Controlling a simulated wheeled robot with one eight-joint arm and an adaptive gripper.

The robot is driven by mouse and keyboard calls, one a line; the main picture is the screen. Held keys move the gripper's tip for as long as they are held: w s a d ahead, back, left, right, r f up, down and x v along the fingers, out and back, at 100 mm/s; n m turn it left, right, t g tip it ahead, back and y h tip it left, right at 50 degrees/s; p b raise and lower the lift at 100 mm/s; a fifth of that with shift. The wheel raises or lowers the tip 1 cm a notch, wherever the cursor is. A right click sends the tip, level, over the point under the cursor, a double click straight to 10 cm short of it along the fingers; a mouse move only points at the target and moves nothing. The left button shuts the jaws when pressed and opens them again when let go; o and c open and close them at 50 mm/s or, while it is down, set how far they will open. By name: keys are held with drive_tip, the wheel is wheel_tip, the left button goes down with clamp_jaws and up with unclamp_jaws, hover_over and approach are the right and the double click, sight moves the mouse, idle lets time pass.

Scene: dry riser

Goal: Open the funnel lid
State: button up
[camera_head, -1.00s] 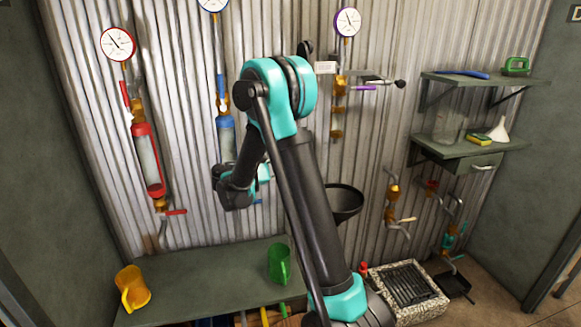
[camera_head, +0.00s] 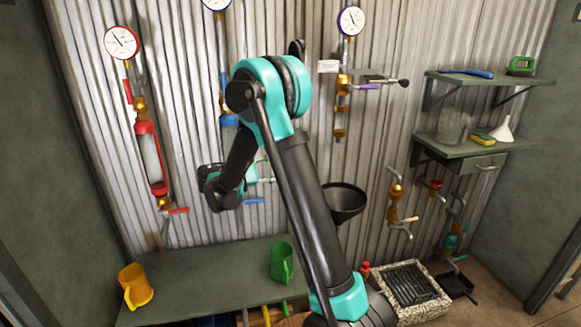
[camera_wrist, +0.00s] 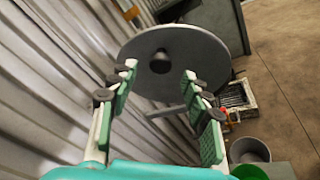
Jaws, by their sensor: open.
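A black funnel (camera_head: 345,202) is mounted by the corrugated wall, just right of my arm in the head view. In the wrist view a round grey disc (camera_wrist: 207,50) with a small knob-like or hole-like middle lies beyond my fingertips. It appears to be the funnel's top; I cannot tell whether it is the lid or the inside of the bowl. My gripper (camera_wrist: 158,74) is open and empty, its two green-padded fingers apart and pointing toward the disc. In the head view my arm hides much of the gripper.
A bench (camera_head: 205,282) below carries a yellow jug (camera_head: 135,286) and a green jug (camera_head: 281,262). Valves and gauges line the wall. A stone-edged grate (camera_head: 411,289) stands on the floor at right, below shelves (camera_head: 472,147). The floor in front of the shelves is partly clear.

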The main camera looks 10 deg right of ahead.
drive_tip(key=v, duration=0.6)
drive_tip(key=shift+a, duration=0.4)
drive_tip(key=shift+s+d, duration=0.1)
drive_tip(key=shift+s, duration=0.05)
drive_tip(key=s+d+f+m+g+y, duration=0.1)
drive_tip(key=s+d+f+m+y, duration=0.1)
drive_tip(key=s+d+f+y, duration=0.3)
drive_tip(key=s+d+f+m+g+y, duration=0.1)
drive_tip(key=s+d+f+m+y, duration=0.15)
drive_tip(key=s+d, duration=0.4)
drive_tip(key=s+a+f+m+y, duration=0.2)
drive_tip(key=s+f+m+y, duration=0.2)
drive_tip(key=s, duration=0.3)
drive_tip(key=s+a+f+m+t+y, duration=0.1)
drive_tip(key=s+a+f+m+y, duration=0.1)
drive_tip(key=s+f+m+y, duration=0.2)
drive_tip(key=s+y, duration=0.1)
drive_tip(key=s, duration=0.2)
drive_tip(key=shift+s+f+t, duration=0.3)
drive_tip(key=shift+s, duration=0.1)
drive_tip(key=shift+d, duration=0.2)
